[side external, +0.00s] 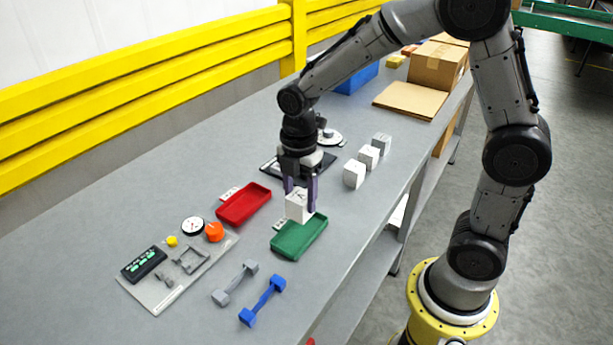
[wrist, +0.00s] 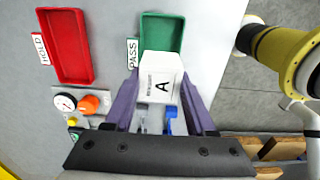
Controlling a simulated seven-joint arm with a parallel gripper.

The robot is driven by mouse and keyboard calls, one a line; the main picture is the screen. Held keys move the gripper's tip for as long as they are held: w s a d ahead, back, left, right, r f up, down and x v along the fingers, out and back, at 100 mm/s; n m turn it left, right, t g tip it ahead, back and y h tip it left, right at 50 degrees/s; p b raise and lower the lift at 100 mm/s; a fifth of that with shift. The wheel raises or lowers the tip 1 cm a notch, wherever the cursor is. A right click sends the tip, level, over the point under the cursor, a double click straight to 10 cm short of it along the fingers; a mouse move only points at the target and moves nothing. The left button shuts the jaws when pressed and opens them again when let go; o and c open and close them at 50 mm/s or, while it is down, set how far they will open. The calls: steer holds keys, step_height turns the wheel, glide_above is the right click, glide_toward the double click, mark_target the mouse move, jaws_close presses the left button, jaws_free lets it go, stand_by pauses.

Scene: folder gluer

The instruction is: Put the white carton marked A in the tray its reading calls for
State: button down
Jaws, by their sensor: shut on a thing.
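The white carton marked A (side external: 297,207) is held between the purple fingers of my gripper (side external: 300,192). Its letter A shows in the wrist view (wrist: 161,86), with my gripper (wrist: 162,98) shut on its sides. The green tray (wrist: 162,32) carries a PASS label (wrist: 132,54). The red tray (side external: 244,204) lies to its left, and its HOLD label (wrist: 41,49) shows in the wrist view. Both trays look empty where visible.
Several other white and grey cartons (side external: 368,157) stand in a row behind. A grey panel (side external: 158,292) with a dial (side external: 193,226), orange knob (side external: 214,231) and black display (side external: 143,264) lies front left. Grey (side external: 235,283) and blue (side external: 262,301) bar-shaped parts lie in front of the green tray.

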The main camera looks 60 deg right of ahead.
mark_target(300, 216)
steer(key=shift+a+f, duration=0.1)
steer(key=shift+f, duration=2.85)
steer(key=shift+c, duration=0.7)
jaws_free()
steer(key=shift+r, duration=0.1)
steer(key=shift+r, duration=4.95)
